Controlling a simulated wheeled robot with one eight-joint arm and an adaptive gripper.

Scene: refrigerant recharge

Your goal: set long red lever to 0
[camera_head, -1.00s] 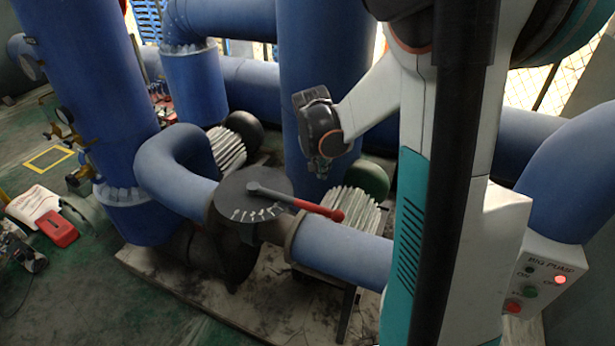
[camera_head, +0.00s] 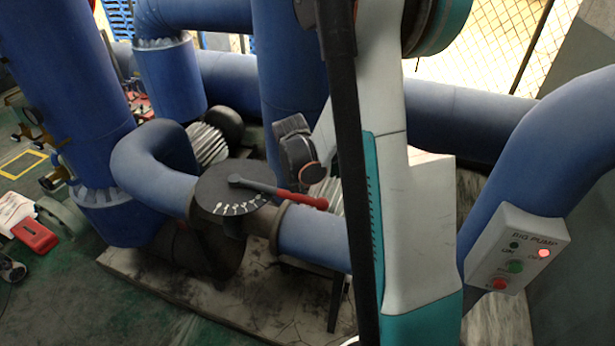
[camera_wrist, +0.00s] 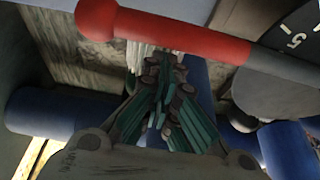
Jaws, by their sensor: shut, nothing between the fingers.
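The long lever has a grey arm and a red handle (camera_head: 302,198). It lies over a dark round dial (camera_head: 212,195) on the blue pipe, its red end pointing right. White marks line the dial's front edge; I cannot read its numbers in the head view. In the wrist view the red handle (camera_wrist: 185,36) crosses the top, its ball end at the left, and a dial corner shows a 5. My gripper (camera_wrist: 165,62) is shut and empty, its fingertips just below the handle in the picture. I cannot tell whether they touch. In the head view my wrist partly hides the gripper.
Blue pipes surround the dial, with a thick vertical one (camera_head: 285,70) behind it. A pump control box (camera_head: 515,250) with buttons and a lit red lamp is at the right. A red case (camera_head: 35,236) lies on the green floor at the left.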

